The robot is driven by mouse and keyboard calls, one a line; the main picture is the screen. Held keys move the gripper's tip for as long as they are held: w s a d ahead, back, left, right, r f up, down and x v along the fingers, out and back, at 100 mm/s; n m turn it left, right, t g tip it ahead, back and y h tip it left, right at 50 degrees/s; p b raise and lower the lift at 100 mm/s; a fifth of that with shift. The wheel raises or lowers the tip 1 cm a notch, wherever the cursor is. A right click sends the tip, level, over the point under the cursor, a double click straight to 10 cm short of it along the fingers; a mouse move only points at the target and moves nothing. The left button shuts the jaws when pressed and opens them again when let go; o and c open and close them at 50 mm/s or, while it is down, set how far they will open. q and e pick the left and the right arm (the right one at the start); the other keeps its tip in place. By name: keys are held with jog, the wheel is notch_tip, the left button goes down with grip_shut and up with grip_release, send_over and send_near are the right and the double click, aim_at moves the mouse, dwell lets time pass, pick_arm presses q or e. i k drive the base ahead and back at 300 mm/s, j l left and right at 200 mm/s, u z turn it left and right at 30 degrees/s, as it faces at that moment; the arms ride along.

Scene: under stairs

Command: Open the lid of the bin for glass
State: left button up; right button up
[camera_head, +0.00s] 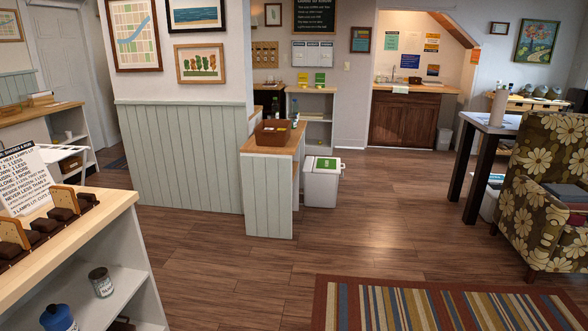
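A white bin (321,188) stands on the wooden floor just right of the wood-topped counter, near the middle of the view. Its lid (323,164) looks shut and has a green panel on top. The writing on that panel is too small to read, so I cannot tell if it is for glass. Another small pale bin (444,139) stands by the sink cupboard, and its marking cannot be read. Neither of my grippers is in view.
The counter (270,140) with a brown basket (272,133) borders the bin's left side. A striped rug (440,307), flowered armchair (548,190) and dark-legged table (490,123) lie at right. A shelf (75,250) fills the near left. Floor between is clear.

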aim_at(322, 164)
jog(key=i+l+z, duration=0.15)
jog(key=i+z, duration=0.25)
jog(key=i, duration=0.75)
jog(key=i+j+z, duration=0.2)
jog(key=i+z, duration=0.15)
jog(key=i, duration=0.8)
jog(key=i+l, duration=0.1)
jog(key=i, duration=0.6)
jog(key=i+l, duration=0.15)
jog(key=i, duration=0.5)
jog(key=z, duration=0.05)
